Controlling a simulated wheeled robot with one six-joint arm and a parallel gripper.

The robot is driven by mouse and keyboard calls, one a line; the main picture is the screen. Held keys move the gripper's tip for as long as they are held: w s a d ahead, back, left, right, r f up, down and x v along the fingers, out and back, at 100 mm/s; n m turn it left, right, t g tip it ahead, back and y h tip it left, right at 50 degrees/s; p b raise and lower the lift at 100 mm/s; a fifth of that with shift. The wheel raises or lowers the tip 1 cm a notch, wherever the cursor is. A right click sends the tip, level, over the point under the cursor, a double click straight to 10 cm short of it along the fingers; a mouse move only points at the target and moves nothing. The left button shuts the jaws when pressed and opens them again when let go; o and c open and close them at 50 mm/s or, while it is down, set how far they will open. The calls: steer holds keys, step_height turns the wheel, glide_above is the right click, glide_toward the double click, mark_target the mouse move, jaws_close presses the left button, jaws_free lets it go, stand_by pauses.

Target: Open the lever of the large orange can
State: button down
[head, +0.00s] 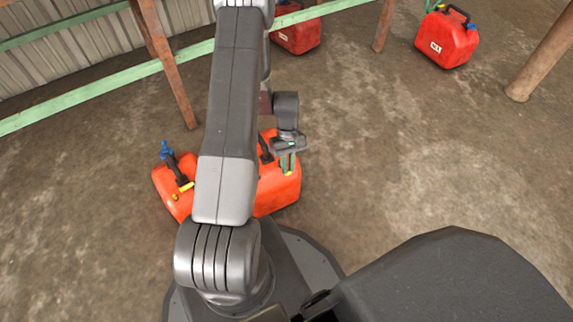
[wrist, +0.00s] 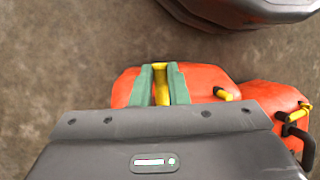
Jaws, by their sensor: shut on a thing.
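The large orange can (head: 278,192) stands on the floor close to my base, partly hidden behind my arm in the head view. In the wrist view its orange top (wrist: 203,80) lies under my gripper, with a yellow lever (wrist: 161,86) between the green fingers. My gripper (head: 287,164) points down over the right part of the can and is shut on this lever. In the wrist view, the fingers (wrist: 161,82) stand on either side of it. A second yellow part (wrist: 228,94) shows on the orange top to the right. The can's middle is hidden.
Another orange can (head: 170,187) with a blue cap and black handle stands close beside, left in the head view. Red cans (head: 447,40) (head: 297,38) stand farther back. Wooden posts (head: 165,65) and a green rail (head: 105,88) are behind.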

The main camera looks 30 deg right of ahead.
stand_by(0.3)
steer(key=c, duration=1.4)
jaws_free()
steer(key=shift+r, duration=0.1)
steer(key=p+v, duration=0.4)
steer(key=v, duration=0.9)
steer(key=shift+w+r, duration=0.25)
steer(key=shift+w, duration=0.05)
steer(key=shift+f, duration=0.1)
steer(key=b+x, duration=0.4)
steer(key=x, duration=0.9)
steer(key=shift+s+f, duration=0.3)
steer(key=shift+f, duration=0.05)
